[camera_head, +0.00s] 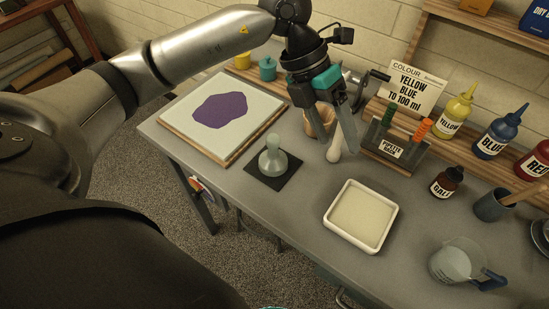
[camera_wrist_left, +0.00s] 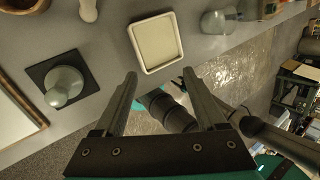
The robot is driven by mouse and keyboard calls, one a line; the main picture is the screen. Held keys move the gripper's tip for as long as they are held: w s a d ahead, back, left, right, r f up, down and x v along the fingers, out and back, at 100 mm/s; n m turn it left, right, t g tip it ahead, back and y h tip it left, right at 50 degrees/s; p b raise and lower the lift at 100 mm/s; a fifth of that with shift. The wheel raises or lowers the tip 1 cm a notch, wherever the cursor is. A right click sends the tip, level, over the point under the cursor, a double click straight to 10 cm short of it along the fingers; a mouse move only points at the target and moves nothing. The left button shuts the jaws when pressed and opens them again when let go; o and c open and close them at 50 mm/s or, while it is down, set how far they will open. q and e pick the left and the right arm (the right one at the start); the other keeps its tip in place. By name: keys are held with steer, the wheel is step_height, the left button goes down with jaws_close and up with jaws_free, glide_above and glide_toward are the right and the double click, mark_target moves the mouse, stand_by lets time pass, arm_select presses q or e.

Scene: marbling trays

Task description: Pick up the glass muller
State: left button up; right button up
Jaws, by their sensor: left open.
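The glass muller (camera_head: 272,156) is a pale greenish glass piece with a round base and a knobbed handle. It stands upright on a dark square mat (camera_head: 284,181) on the grey table. It also shows in the left wrist view (camera_wrist_left: 64,86), seen from above at the left. My left gripper (camera_head: 340,140) is open and empty, above the table to the right of the muller and apart from it. In the left wrist view its two fingers (camera_wrist_left: 158,88) are spread, with the muller outside them.
A board with a purple patch (camera_head: 240,150) lies left of the muller. A white tray (camera_head: 361,246) is to the right. A white pestle-like piece (camera_head: 334,152) and a pipette rack (camera_head: 392,148) stand close to my left gripper. A jug (camera_head: 455,264) and bottles are farther right.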

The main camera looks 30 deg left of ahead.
mark_target(273, 147)
arm_select(q)
steer(key=w+a+n+y, duration=0.15)
steer(key=a+y, duration=0.45)
steer(key=a, duration=0.7)
steer(key=shift+n, duration=0.35)
step_height(273, 147, down, 8)
steer(key=shift+s+f+b, duration=0.1)
steer(key=shift+f+b, duration=0.05)
steer(key=shift+b, duration=0.25)
steer(key=shift+a+f, duration=0.15)
steer(key=shift+f, duration=2.85)
steer(key=shift+c, duration=0.2)
jaws_close()
steer(key=shift+w+r, duration=0.1)
steer(key=shift+w, duration=0.1)
